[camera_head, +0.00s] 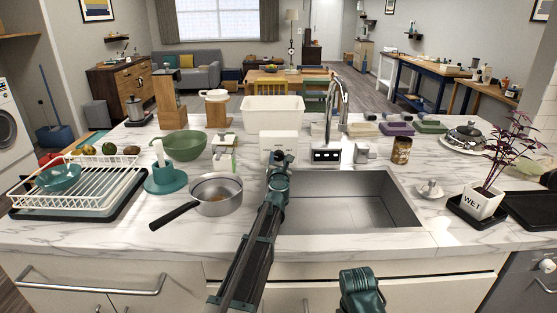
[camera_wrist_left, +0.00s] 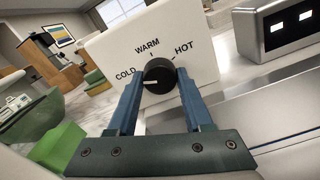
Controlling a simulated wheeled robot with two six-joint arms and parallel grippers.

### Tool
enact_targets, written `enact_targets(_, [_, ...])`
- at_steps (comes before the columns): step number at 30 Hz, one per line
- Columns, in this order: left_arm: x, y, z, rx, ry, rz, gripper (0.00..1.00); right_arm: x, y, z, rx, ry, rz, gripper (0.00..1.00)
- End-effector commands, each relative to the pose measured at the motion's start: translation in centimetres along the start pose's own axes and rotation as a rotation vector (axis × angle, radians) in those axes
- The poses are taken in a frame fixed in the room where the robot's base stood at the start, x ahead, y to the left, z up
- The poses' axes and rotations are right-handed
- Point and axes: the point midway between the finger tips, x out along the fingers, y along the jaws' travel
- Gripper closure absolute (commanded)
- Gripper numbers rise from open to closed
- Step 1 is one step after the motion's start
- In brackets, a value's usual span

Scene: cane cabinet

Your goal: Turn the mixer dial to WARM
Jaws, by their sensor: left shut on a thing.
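The mixer is a white box (camera_head: 280,141) at the back edge of the sink, left of the tap. In the left wrist view its white face (camera_wrist_left: 110,50) is marked COLD at left, WARM at top and HOT at right. The black round dial (camera_wrist_left: 159,72) sits on this face, and its white mark points left, toward COLD. My left gripper (camera_wrist_left: 153,85) is shut on the dial, one blue finger on each side. In the head view the left gripper (camera_head: 278,160) reaches the box and hides the dial. Part of my right arm shows at the bottom, without its fingers.
The steel sink (camera_head: 400,222) lies below and right of my left arm. A tall tap (camera_head: 339,100) and a dark panel with two lit squares (camera_wrist_left: 285,30) stand right of the mixer. A saucepan (camera_head: 217,195), a green bowl (camera_head: 184,146) and a dish rack (camera_head: 90,185) are left.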

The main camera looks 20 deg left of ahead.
Motion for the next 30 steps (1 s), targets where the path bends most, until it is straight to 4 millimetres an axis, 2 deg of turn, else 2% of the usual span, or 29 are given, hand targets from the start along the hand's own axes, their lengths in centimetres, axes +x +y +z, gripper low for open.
enact_targets(1, [-0.01,-0.02,0.01,0.000,0.000,0.000,0.84,0.00,0.00,0.00,0.000,0.000,0.000,0.50])
enact_targets(3, [-0.01,-0.03,0.01,0.000,0.000,0.000,0.97,0.00,0.00,0.00,0.000,0.000,0.000,0.50])
enact_targets(4, [-0.01,-0.03,0.01,0.000,0.000,0.000,1.00,0.00,0.00,0.00,0.000,0.000,0.000,0.50])
enact_targets(16, [-0.02,-0.01,0.01,0.089,0.000,0.000,1.00,-0.01,0.00,0.00,0.000,0.000,0.000,0.50])
enact_targets(30, [-0.03,0.08,0.02,0.504,0.000,0.000,1.00,-0.06,0.01,0.00,0.000,0.000,0.000,0.50])
